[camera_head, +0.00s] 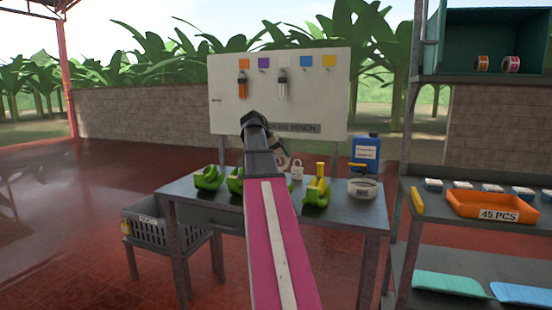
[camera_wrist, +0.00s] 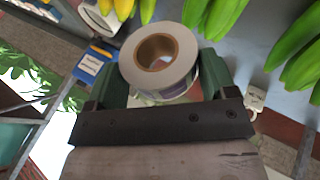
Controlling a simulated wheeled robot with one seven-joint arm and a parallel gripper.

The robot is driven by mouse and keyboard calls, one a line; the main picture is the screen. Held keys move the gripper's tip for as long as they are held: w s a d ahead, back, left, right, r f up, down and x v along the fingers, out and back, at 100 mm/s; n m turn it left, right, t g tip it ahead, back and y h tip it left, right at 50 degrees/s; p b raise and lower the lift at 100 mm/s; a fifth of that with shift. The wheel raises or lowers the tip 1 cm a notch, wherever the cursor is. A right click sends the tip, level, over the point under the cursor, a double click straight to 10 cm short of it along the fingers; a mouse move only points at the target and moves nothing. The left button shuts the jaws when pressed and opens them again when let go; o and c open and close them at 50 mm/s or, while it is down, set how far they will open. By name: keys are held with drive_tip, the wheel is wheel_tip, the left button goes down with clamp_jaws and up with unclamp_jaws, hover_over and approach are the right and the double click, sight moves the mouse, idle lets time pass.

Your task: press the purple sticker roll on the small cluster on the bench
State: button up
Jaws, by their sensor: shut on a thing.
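My gripper (camera_wrist: 160,75) is shut on a sticker roll (camera_wrist: 181,47), a white ring with a brown core and a little purple on its side. In the head view my gripper (camera_head: 284,160) is over the back of the bench (camera_head: 348,212), mostly hidden by my arm. Green banana clusters stand on the bench, at the left (camera_head: 208,178), beside my arm (camera_head: 236,180) and to its right (camera_head: 317,191). Green clusters also show in the wrist view (camera_wrist: 292,62), apart from the roll. I cannot tell for sure which cluster is the small one.
A board (camera_head: 225,105) with colored squares stands behind. A grey crate (camera_head: 145,230) is left; a shelf with an orange tray (camera_head: 470,205) is right.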

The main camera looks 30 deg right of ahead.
drive_tip(key=shift+f, duration=2.7)
drive_tip(key=shift+f, duration=0.2)
drive_tip(key=shift+r, duration=4.55)
